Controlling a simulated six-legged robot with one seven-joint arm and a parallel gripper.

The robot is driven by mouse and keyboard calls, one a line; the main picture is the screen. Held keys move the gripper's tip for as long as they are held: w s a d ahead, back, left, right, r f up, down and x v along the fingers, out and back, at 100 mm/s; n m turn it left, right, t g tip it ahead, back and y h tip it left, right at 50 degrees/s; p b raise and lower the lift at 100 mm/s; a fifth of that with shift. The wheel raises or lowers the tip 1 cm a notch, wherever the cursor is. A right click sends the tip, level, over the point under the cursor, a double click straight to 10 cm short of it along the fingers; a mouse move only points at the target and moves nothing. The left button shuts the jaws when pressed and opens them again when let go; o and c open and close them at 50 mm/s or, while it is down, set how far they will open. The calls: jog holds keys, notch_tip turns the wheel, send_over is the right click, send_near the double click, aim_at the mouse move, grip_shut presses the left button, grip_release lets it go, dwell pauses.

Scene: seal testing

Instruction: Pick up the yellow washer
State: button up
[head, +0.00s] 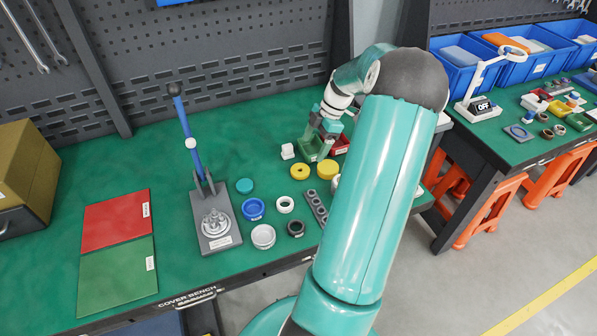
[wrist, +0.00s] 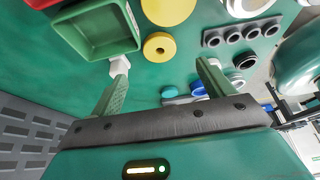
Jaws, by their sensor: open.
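The yellow washer (head: 300,172) lies flat on the green bench top, just left of a larger yellow ring (head: 327,168). In the wrist view the washer (wrist: 160,46) shows a small dark centre hole and lies ahead of the space between my fingertips. The larger yellow piece (wrist: 167,9) is cut by the top edge there. My gripper (head: 322,138) is over the back of the bench, by the small bins. It is open and empty; its two green fingers (wrist: 163,72) are spread wide. No contact with the washer shows.
A green bin (wrist: 92,35) and a white block (wrist: 119,65) are close to the left finger. A grey strip with several holes (wrist: 240,36) lies to the right. Blue and white rings and a lever press (head: 214,222) stand left on the bench.

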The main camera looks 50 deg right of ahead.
aim_at(301, 169)
jog(key=x, duration=0.8)
jog(key=shift+w+a+f, duration=0.1)
jog(key=shift+w+f, duration=0.1)
jog(key=shift+f, duration=0.2)
jog(key=c, duration=0.8)
